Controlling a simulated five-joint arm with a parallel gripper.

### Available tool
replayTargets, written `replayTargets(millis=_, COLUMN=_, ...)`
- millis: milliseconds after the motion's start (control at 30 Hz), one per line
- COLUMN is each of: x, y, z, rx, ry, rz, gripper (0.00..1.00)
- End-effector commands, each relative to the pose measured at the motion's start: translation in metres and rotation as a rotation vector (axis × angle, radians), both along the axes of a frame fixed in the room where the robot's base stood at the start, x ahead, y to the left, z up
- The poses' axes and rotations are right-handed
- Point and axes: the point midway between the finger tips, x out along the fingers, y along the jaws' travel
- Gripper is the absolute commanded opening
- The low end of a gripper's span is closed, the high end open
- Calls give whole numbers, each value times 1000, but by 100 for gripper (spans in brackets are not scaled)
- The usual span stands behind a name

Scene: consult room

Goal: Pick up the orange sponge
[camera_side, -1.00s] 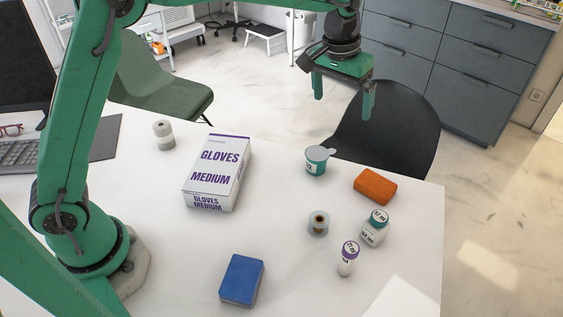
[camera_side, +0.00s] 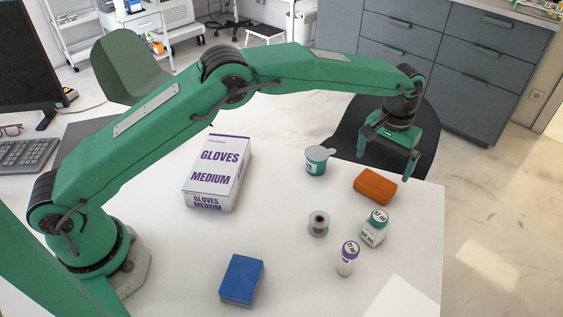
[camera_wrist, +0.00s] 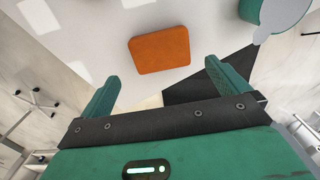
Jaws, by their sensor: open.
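The orange sponge (camera_side: 375,186) lies flat on the white table near its far right edge in the side view. In the wrist view the sponge (camera_wrist: 160,50) is ahead of my gripper, roughly centred between the two fingers but beyond their tips. My gripper (camera_side: 385,165) points down above the far edge of the table, with its fingers spread open and empty. In the wrist view my gripper (camera_wrist: 160,85) also shows open with nothing between its fingers. In the side view the fingers appear just behind and above the sponge, not touching it.
Close to the sponge stand a teal-and-white cup (camera_side: 316,164), a teal-capped bottle (camera_side: 374,232), a small spool (camera_side: 318,225) and a purple-capped vial (camera_side: 347,262). A gloves box (camera_side: 217,175) and a blue sponge (camera_side: 242,280) are farther left. A dark chair (camera_side: 345,135) is behind the table.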

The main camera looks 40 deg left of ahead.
Motion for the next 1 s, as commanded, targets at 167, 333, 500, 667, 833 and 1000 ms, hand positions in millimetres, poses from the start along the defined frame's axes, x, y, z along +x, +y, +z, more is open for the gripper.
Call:
replayTargets(millis=167, x=0, y=0, z=-7, rx=1, ry=2, rz=0, gripper=100)
replayTargets(millis=333, x=0, y=0, z=-20, rx=0, ry=1, rz=0, gripper=100)
replayTargets(millis=500, x=0, y=0, z=-26, rx=0, ry=0, rz=0, gripper=100)
replayTargets(millis=667, x=0, y=1, z=-28, rx=0, ry=0, rz=0, gripper=100)
replayTargets(millis=833, x=-1, y=1, z=-42, rx=2, ry=3, rz=0, gripper=100)
replayTargets(millis=1000, x=-2, y=1, z=-61, rx=1, ry=2, rz=-1, gripper=100)
